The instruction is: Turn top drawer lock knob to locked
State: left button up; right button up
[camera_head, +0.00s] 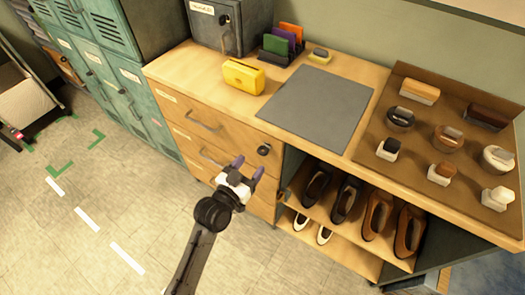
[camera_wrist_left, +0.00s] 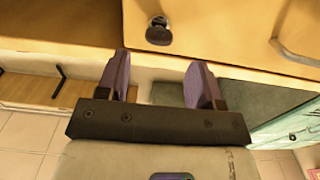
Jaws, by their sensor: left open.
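The lock knob (camera_head: 264,150) is a dark round piece at the right end of the top wooden drawer (camera_head: 222,133). In the left wrist view the knob (camera_wrist_left: 158,31) shows as a dark disc with a narrow grip, ahead of the fingers and between their lines. I cannot tell whether it is locked. My left gripper (camera_head: 248,167) is open, its purple fingertips just below the knob in the head view. In the left wrist view the left gripper (camera_wrist_left: 159,66) has nothing between its fingers and does not touch the knob. My right gripper is in neither view.
A bar handle (camera_head: 203,121) sits left of the knob on the same drawer. An open shelf with shoes (camera_head: 345,200) is to the right. The counter above holds a grey mat (camera_head: 315,108), a yellow box (camera_head: 243,76) and a brown board (camera_head: 405,170) with brushes.

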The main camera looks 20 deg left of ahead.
aim_at(260, 154)
pick_arm(q)
jog(key=w, duration=0.2)
jog(key=w+d, duration=0.1)
jog(key=w, duration=0.2)
jog(key=shift+w+d+b, duration=0.1)
jog(key=shift+b, duration=0.25)
jog(key=shift+w+d, duration=0.15)
jog(key=shift+w, duration=0.7)
